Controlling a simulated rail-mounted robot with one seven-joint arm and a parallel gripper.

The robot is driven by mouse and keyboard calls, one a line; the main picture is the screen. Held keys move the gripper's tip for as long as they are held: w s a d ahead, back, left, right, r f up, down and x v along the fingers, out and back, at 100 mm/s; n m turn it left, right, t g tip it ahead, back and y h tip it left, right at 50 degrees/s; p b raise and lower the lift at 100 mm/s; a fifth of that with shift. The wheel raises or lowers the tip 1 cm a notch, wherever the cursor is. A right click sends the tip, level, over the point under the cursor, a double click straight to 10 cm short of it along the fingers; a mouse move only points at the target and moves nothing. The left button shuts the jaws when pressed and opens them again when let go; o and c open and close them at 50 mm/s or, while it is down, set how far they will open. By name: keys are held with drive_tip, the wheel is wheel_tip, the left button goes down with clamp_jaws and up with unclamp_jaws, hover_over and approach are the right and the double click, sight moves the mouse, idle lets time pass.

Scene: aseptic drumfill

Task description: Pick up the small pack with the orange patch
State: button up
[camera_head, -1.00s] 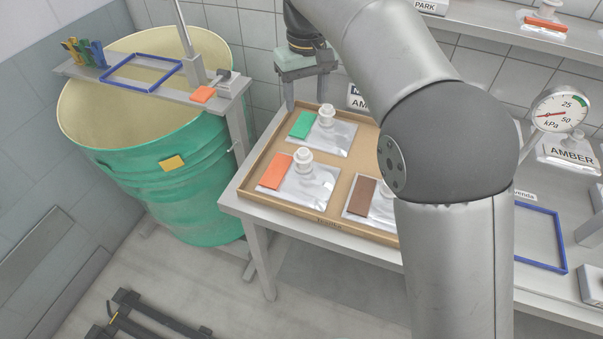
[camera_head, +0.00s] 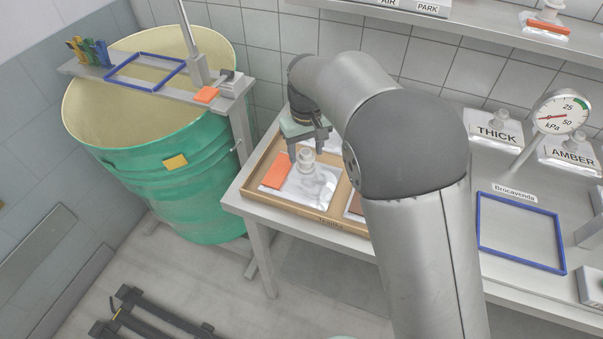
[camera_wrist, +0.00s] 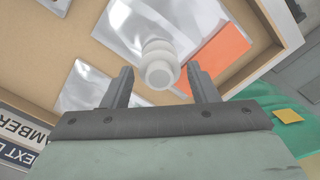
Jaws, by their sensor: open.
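The small pack with the orange patch (camera_head: 311,187) is a silvery pouch with a white spout, lying flat in a cardboard tray (camera_head: 296,212). Its orange patch (camera_head: 278,171) is on its left side in the head view. In the wrist view the pack (camera_wrist: 137,22) shows with its white spout (camera_wrist: 159,65) and orange patch (camera_wrist: 218,56). My gripper (camera_head: 308,150) is above the tray, just behind the spout in the head view. In the wrist view my gripper (camera_wrist: 162,80) is open, and the spout appears between its fingers. It holds nothing.
A brown-patched pack (camera_head: 354,205) is partly hidden by my arm. Another silvery pack (camera_wrist: 85,88) lies nearby in the tray. A green drum (camera_head: 165,200) stands left of the table. A blue frame (camera_head: 521,262) and a gauge (camera_head: 560,113) are to the right.

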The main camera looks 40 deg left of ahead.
drive_tip(key=shift+f, duration=0.95)
drive_tip(key=shift+c, duration=0.3)
drive_tip(key=c, duration=1)
drive_tip(key=shift+o, duration=0.2)
